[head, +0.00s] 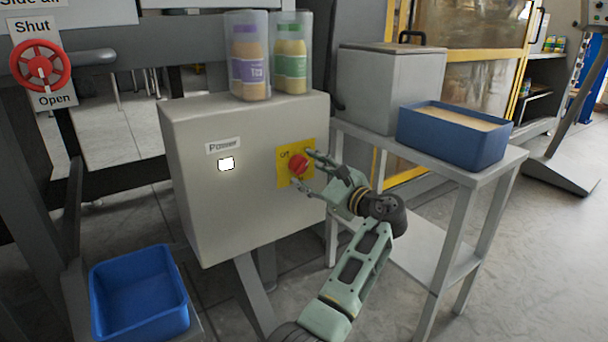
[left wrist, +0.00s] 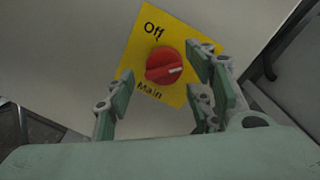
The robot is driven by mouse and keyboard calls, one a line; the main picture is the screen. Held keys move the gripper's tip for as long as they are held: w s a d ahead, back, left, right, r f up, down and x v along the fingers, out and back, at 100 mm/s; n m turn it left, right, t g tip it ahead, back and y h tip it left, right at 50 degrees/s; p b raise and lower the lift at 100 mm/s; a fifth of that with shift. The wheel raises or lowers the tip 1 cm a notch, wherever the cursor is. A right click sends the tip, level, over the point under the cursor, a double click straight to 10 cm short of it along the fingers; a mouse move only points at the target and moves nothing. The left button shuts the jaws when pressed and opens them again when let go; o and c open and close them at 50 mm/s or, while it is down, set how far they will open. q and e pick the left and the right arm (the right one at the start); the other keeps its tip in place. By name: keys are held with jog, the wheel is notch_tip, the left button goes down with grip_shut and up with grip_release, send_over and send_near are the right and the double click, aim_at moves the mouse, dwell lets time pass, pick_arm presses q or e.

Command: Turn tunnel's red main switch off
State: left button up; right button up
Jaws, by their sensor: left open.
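The red main switch (head: 298,163) is a round knob on a yellow plate (head: 283,168), on the front of a grey box (head: 240,220). In the left wrist view the red knob (left wrist: 165,66) shows between the words "Off" and "Main", and its white mark points right, not at "Off". My left gripper (head: 304,170) is open at the knob, its fingers around or just in front of it. In the left wrist view its fingers (left wrist: 158,105) are spread, with the knob beyond them. I cannot tell whether they touch it. My right gripper is not in view.
A lit white "Power" lamp (head: 226,164) is left of the switch. Two bottles in clear tubes (head: 248,55) stand on the box. A red valve wheel (head: 40,66) is at far left. A blue bin (head: 140,292) is low left. A side table (head: 430,165) bears a blue tray (head: 455,140).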

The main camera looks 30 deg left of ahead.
aim_at(300, 166)
pick_arm(q)
jog(key=shift+b+x, duration=0.3)
jog(key=shift+x, duration=0.95)
jog(key=c, duration=1)
jog(key=shift+c, duration=0.3)
